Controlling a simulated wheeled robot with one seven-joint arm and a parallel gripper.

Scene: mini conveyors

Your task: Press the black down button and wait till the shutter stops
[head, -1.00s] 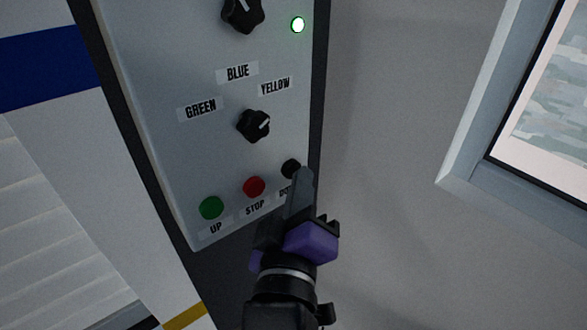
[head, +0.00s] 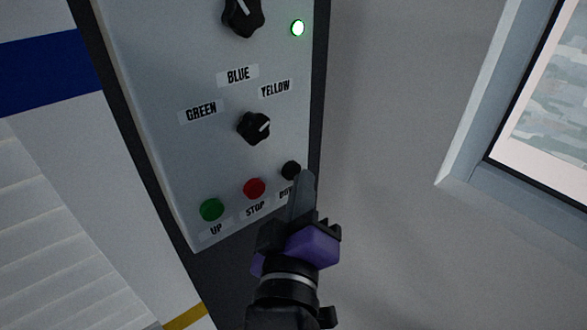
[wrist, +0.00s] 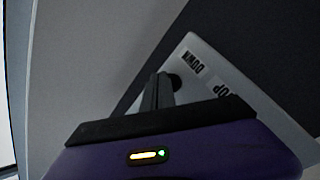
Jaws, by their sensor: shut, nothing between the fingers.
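The black down button (head: 291,170) is at the lower right of the grey control panel (head: 170,120), with its label partly hidden by my gripper. My gripper (head: 306,174) is shut and empty, its fingertips at the right edge of the button in the head view. In the wrist view, the fingertips (wrist: 160,78) reach up beside the dark button (wrist: 174,82), near the DOWN label (wrist: 192,62). I cannot tell whether they touch it. The white slatted shutter (head: 50,250) is at the lower left of the head view, only partly in frame.
The red stop button (head: 254,188) and green up button (head: 212,209) sit left of the black one. A framed window (head: 470,120) is at the right, with bare wall between.

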